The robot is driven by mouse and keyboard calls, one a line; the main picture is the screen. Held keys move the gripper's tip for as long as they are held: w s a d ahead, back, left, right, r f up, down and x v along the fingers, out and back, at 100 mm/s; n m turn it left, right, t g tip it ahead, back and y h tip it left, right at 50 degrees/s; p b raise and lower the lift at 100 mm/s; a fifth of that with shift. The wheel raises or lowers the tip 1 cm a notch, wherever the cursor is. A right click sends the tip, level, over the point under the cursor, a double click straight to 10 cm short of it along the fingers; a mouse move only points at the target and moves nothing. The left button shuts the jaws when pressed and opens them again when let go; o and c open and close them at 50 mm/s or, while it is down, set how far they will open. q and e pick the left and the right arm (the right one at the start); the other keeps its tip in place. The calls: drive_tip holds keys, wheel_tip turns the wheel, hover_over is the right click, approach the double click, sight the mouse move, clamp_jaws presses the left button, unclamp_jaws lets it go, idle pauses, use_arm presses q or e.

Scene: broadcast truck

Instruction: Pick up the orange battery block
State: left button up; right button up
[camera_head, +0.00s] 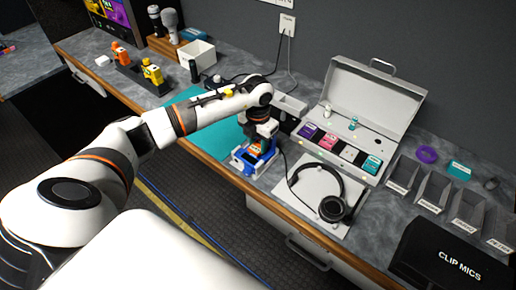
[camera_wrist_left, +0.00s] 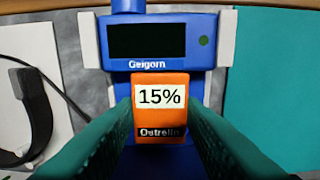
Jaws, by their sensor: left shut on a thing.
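The orange battery block (camera_wrist_left: 160,112) shows in the left wrist view with a white "15%" label and the word "Ostrelin". It sits against the blue Geigorn device (camera_wrist_left: 160,22), which has a dark screen and a green dot. My left gripper (camera_wrist_left: 160,125) is shut on the block, one finger on each side. In the head view my left gripper (camera_head: 257,143) points down over the blue device (camera_head: 251,163), and a bit of the orange block (camera_head: 255,149) shows below it. I cannot tell whether the block touches the device. My right gripper is not in view.
Headphones (camera_head: 335,207) lie on a white sheet right of the device. An open grey case (camera_head: 365,105) with several coloured packs stands behind. A teal mat (camera_head: 205,130) lies to the left. A black "CLIP MICS" box (camera_head: 450,258) and grey bins are at the right.

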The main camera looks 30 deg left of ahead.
sight(258, 147)
use_arm(q)
drive_tip(key=shift+r+p, duration=1.8)
drive_tip(key=shift+r, duration=1.3)
